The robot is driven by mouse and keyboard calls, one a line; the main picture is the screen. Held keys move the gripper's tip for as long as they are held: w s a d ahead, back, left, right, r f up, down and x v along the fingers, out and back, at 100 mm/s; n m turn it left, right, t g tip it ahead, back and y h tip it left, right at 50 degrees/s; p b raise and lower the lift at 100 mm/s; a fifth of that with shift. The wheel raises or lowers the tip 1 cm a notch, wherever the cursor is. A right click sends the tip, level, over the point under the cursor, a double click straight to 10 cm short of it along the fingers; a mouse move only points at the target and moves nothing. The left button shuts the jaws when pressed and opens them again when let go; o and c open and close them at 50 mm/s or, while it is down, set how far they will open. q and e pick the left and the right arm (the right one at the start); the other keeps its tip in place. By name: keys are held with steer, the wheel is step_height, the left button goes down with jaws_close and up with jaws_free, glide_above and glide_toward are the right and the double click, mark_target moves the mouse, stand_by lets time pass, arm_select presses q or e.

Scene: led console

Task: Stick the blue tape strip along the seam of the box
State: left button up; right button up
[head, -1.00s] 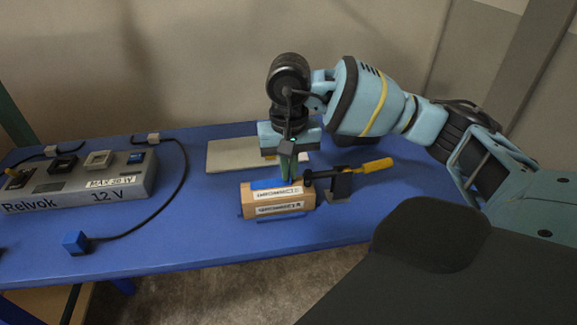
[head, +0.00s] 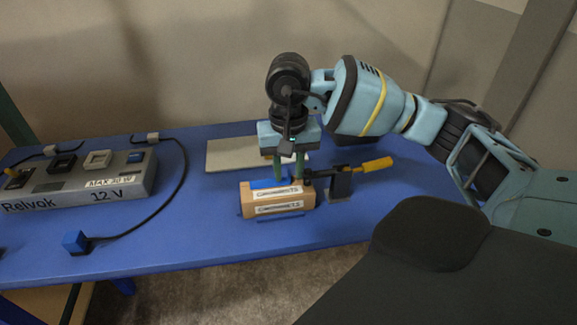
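The tan box (head: 247,203) with white labels sits at the front middle of the blue table. The blue tape strip (head: 267,183) lies on top of the box, partly behind my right gripper's fingers. My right gripper (head: 289,176) points down over the box. Its two green fingers stand apart with a gap between them, so it is open. The fingertips are at or just above the box's top; whether they touch it I cannot tell. How well the strip lines up with the seam is too small to tell. My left gripper is out of view.
A black clamp with a yellow handle (head: 376,164) stands against the box's right end. A pale flat board (head: 228,155) lies behind. A grey 12 V console (head: 75,190) is at the left, with a cabled blue plug (head: 75,241) in front. The table's front right is clear.

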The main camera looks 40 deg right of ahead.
step_height(320, 180, up, 8)
steer(key=shift+f, duration=0.1)
stand_by(0.4)
steer(key=shift+f, duration=0.1)
stand_by(0.4)
